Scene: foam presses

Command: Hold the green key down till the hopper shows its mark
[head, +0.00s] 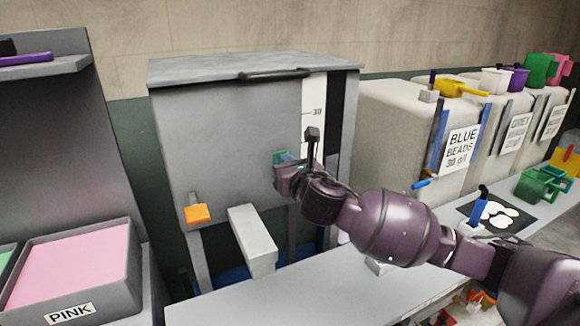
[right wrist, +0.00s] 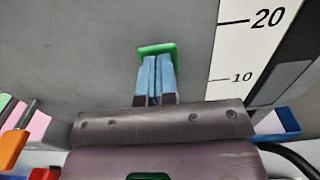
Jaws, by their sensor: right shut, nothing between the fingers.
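The grey hopper (head: 225,130) stands in the middle of the head view. A white scale strip (head: 314,100) on its right shows the figure 30; the right wrist view shows 20 and 10 on the strip (right wrist: 245,50). No coloured level can be made out there. The green key (right wrist: 157,49) is on the hopper's front, and partly shows behind my gripper in the head view (head: 282,156). My right gripper (right wrist: 156,62) is shut and empty, its blue fingertips at the key and seeming to touch it. How far the key is pressed, I cannot tell. My left gripper is out of view.
An orange key (head: 197,214) sits lower left on the hopper, beside a protruding grey block (head: 253,240). A pink-filled tray (head: 75,265) labelled PINK stands left. Bead bins (head: 395,125) line the right, above a bench with a black mat (head: 520,220) and green crate (head: 540,185).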

